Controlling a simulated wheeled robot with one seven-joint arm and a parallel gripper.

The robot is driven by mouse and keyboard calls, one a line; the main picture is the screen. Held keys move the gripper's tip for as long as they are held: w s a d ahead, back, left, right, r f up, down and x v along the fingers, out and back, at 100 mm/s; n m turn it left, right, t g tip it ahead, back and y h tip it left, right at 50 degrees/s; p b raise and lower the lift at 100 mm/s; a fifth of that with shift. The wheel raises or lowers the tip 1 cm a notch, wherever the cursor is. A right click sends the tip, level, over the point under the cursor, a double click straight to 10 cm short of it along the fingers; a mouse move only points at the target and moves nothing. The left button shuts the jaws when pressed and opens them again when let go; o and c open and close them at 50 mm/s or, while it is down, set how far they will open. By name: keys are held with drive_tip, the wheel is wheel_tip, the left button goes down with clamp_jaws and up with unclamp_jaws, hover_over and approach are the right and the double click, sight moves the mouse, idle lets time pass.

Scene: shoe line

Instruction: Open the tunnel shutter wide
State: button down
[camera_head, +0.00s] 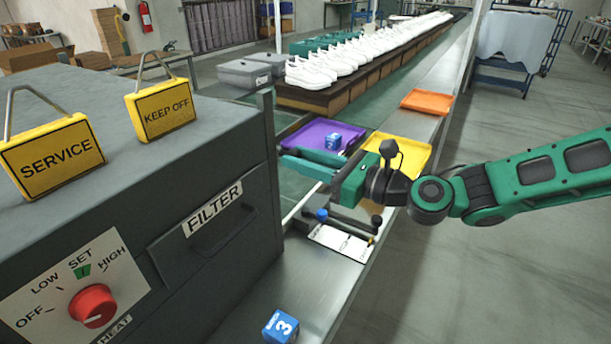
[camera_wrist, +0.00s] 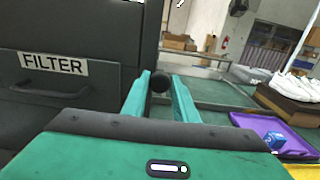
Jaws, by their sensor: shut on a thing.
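The tunnel is the dark grey machine housing (camera_head: 190,130) at the left; its near side also shows in the wrist view (camera_wrist: 85,45). My gripper (camera_head: 285,162) is at the housing's right end, above the belt. In the wrist view my gripper (camera_wrist: 160,84) has its two green fingers around a round black knob (camera_wrist: 160,82), beside the housing's dark vertical edge. The jaws are shut on this knob. The knob is hidden in the head view. The shutter panel itself cannot be made out clearly, so how far open it stands cannot be told.
A FILTER drawer (camera_head: 215,225) and a red heat dial (camera_head: 92,305) are on the housing. Yellow signs (camera_head: 160,108) stand on top. Purple (camera_head: 315,135), yellow (camera_head: 415,150) and orange (camera_head: 427,102) trays lie beyond. A blue cube (camera_head: 280,326) is in front. White shoes (camera_head: 345,60) line the back.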

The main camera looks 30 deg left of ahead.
drive_tip(key=shift+w+r, duration=0.3)
drive_tip(key=shift+r, duration=0.3)
drive_tip(key=c, duration=1.5)
unclamp_jaws()
drive_tip(key=shift+s, duration=0.1)
drive_tip(key=shift+o, duration=0.2)
drive_tip(key=shift+f, duration=0.1)
drive_tip(key=d, duration=1)
drive_tip(key=shift+s+d, duration=0.4)
drive_tip(key=shift+s, duration=0.05)
drive_tip(key=shift+f, duration=0.1)
